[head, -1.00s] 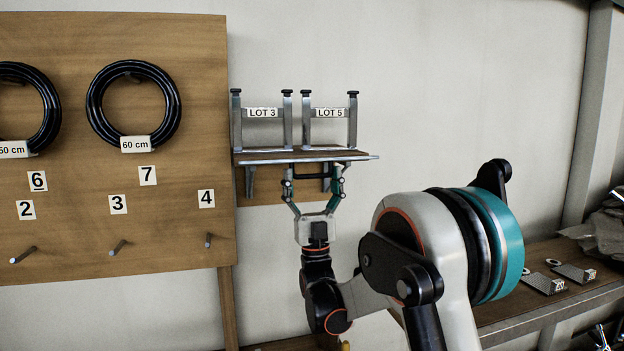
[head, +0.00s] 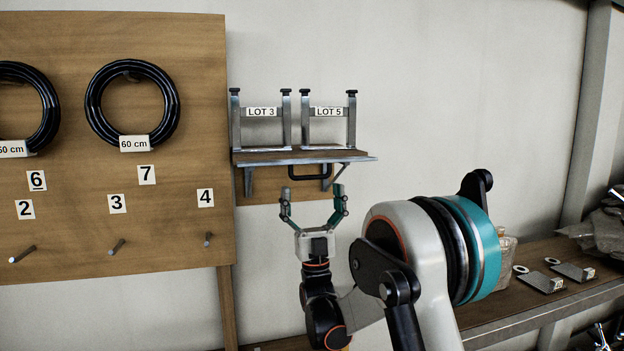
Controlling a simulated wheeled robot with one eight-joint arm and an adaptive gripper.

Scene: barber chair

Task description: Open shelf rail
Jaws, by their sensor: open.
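A small wall shelf (head: 265,158) with a metal front edge is fixed to the wall right of the pegboard. Two metal rail frames stand on it, labelled LOT 3 (head: 261,112) and LOT 5 (head: 328,112). A black handle (head: 311,175) hangs under the shelf, between its brackets. My gripper (head: 313,192) points up, just below the handle and shelf. Its fingers are spread wide with nothing visible between them. It looks apart from the handle, though the depth gap is hard to judge.
A wooden pegboard (head: 190,120) at left holds black hose coils (head: 133,106) and bare pegs. A workbench (head: 520,308) with metal plates (head: 540,282) and a bag (head: 600,232) is at right, partly behind my arm. The wall right of the shelf is clear.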

